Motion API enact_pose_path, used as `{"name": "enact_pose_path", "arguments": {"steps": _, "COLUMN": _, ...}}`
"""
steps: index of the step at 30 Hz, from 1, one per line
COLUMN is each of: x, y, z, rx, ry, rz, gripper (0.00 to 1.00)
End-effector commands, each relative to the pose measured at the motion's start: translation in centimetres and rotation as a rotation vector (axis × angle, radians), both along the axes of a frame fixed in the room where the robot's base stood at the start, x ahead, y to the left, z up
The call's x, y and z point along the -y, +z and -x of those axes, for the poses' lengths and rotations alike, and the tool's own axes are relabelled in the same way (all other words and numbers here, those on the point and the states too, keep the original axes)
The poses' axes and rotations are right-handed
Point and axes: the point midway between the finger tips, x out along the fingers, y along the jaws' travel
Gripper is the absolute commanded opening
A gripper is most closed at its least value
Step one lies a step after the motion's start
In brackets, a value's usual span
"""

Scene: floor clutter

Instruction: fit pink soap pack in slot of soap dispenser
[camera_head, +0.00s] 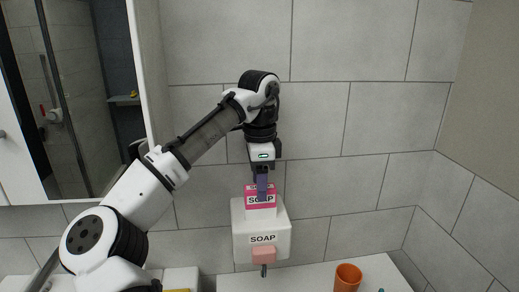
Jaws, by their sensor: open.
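The white soap dispenser (262,225) is mounted on the tiled wall, with a SOAP label, a pink push part and a dark spout at its bottom. The pink soap pack (262,210), pink and white with its own SOAP label, stands upright at the top of the dispenser. Its lower edge meets the dispenser's upper front; how deep it sits in the slot I cannot tell. My gripper (262,190) points down from above, open, with its fingers at the pack's upper part. The fingers hide some of the pack's top.
An orange cup (347,277) stands on the white counter (300,280) below and to the right. A mirror or glass-fronted cabinet (85,90) is on the left wall. The wall around the dispenser's right side is clear.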

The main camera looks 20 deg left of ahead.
Motion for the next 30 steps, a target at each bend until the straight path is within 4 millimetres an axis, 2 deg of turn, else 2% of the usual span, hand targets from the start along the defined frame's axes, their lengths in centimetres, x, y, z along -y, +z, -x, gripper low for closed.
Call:
{"name": "enact_pose_path", "arguments": {"steps": 9, "x": 0.0, "y": 6.5, "z": 0.0, "rx": 0.004, "ry": 0.003, "rz": -0.004, "gripper": 0.56}}
{"name": "enact_pose_path", "arguments": {"steps": 15, "x": 0.0, "y": 9.9, "z": 0.0, "rx": 0.002, "ry": 0.003, "rz": -0.003, "gripper": 0.56}}
{"name": "enact_pose_path", "arguments": {"steps": 21, "x": 0.0, "y": 11.4, "z": 0.0, "rx": 0.001, "ry": 0.001, "rz": -0.001, "gripper": 0.56}}
{"name": "enact_pose_path", "arguments": {"steps": 30, "x": 0.0, "y": 11.6, "z": 0.0, "rx": 0.0, "ry": 0.0, "rz": 0.0, "gripper": 0.56}}
